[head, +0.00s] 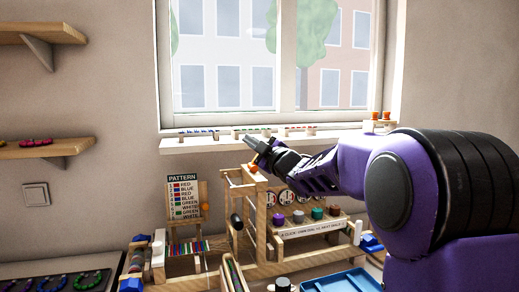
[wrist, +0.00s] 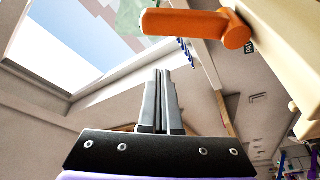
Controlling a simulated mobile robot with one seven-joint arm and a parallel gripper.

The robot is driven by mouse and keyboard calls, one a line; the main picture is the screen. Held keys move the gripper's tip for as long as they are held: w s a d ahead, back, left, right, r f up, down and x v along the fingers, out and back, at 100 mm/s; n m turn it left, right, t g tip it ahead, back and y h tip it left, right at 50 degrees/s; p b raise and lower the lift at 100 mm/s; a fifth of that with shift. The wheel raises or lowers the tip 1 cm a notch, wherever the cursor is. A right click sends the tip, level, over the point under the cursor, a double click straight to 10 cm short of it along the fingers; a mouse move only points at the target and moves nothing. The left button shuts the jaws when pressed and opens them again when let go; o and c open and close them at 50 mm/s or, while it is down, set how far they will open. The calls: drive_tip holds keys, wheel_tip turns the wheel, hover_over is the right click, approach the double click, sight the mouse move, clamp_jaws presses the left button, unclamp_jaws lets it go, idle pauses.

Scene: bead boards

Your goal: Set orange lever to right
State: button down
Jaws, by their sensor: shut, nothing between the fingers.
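The orange lever (wrist: 190,25) is close in the wrist view, at the top, with its pivot on a pale wooden piece (wrist: 290,55) and its arm pointing left in that picture. In the head view a small orange part (head: 262,160) shows at the top of the wooden frame, mostly hidden by my gripper. My gripper (head: 255,145) is at the top of that frame, its fingers shut and empty. In the wrist view the closed fingertips (wrist: 160,74) are below the lever in the picture, with a visible gap between them.
The bead board (head: 290,265) holds a pattern card (head: 186,198), several coloured knobs and blue end parts. A blue tray (head: 343,281) lies in front. The window sill (head: 200,143) with bead rows is behind my gripper. Shelves are at the left.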

drive_tip(key=v, duration=1)
drive_tip(key=shift+d, duration=0.15)
drive_tip(key=shift+w, duration=0.1)
